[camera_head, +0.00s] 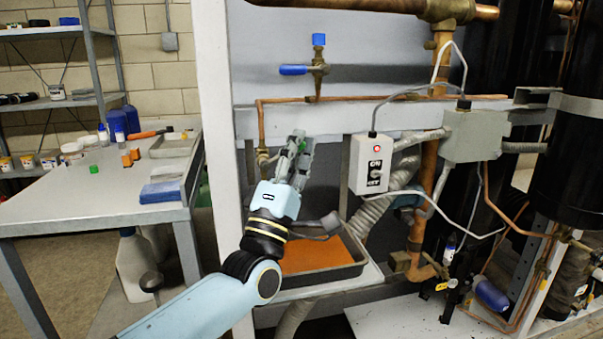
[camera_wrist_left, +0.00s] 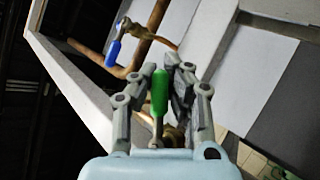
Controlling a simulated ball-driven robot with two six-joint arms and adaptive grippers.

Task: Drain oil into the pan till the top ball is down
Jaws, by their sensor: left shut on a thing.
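My left gripper (camera_head: 301,142) is at the brass fitting (camera_head: 263,158) low on the copper pipe, left of the switch box. In the left wrist view, my left gripper (camera_wrist_left: 167,80) is shut on a green handle (camera_wrist_left: 159,92), which stands between its fingers. In the head view the fingers mostly hide this handle. Below the gripper is a dark grey pan (camera_head: 347,271) with orange-brown oil (camera_head: 315,254) in it; my wrist covers its left part. I cannot make out an oil stream or the sight-glass balls. My right gripper is not in view.
A blue-handled valve (camera_head: 294,70) stands above on the panel. The ON/OFF box (camera_head: 371,163) with a red light is close right of the gripper. A white post (camera_head: 219,130) is close left. A workbench (camera_head: 85,200) with bottles and tools stands at left.

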